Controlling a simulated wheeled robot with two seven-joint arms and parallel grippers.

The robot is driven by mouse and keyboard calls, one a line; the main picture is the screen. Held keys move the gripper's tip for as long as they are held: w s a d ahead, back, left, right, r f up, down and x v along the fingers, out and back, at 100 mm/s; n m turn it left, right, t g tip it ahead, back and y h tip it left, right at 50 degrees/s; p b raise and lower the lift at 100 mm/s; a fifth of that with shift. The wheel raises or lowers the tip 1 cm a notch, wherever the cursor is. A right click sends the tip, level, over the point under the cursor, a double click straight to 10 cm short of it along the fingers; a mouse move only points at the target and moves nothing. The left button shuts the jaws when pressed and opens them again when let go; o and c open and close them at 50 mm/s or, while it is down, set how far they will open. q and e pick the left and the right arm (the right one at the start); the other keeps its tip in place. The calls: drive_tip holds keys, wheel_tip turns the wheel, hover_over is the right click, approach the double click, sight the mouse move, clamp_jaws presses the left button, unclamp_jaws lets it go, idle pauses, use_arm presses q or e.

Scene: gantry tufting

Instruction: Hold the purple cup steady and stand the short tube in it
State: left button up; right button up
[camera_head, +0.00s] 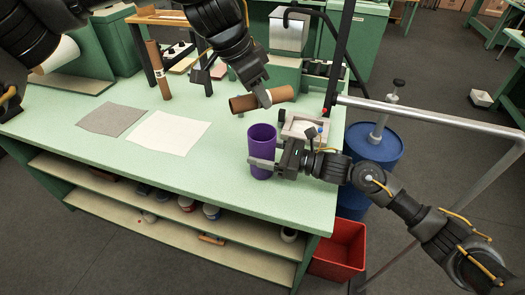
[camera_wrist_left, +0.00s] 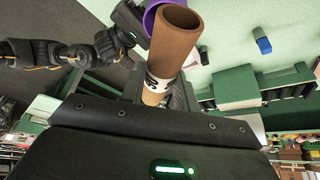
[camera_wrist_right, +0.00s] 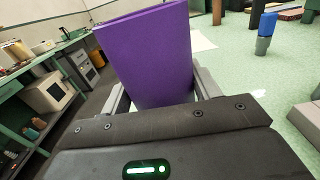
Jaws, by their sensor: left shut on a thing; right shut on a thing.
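The purple cup (camera_head: 262,137) is upright at the right part of the green table, with its open mouth up. My right gripper (camera_head: 263,164) is shut on the cup's side, and the cup fills the space between its fingers in the right wrist view (camera_wrist_right: 150,55). My left gripper (camera_head: 264,98) is shut on the short brown tube (camera_head: 243,104), held lying nearly level above the table, behind the cup and apart from it in the head view. In the left wrist view the tube (camera_wrist_left: 175,38) shows a white band and overlaps part of the cup (camera_wrist_left: 150,18).
A pale tray-like block (camera_head: 291,132) sits just right of the cup. A grey sheet (camera_head: 111,120) and a cream sheet (camera_head: 168,133) lie to the left. A taller brown tube (camera_head: 157,68) stands upright behind. A blue drum (camera_head: 372,150) and metal rail (camera_head: 430,115) are right of the table.

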sight(237, 98)
use_arm(q)
wheel_tip(237, 98, down, 8)
drive_tip(key=o, duration=1.2)
drive_tip(key=shift+r, duration=0.15)
drive_tip(key=v, duration=1.2)
use_arm(e)
drive_tip(key=o, duration=1.1)
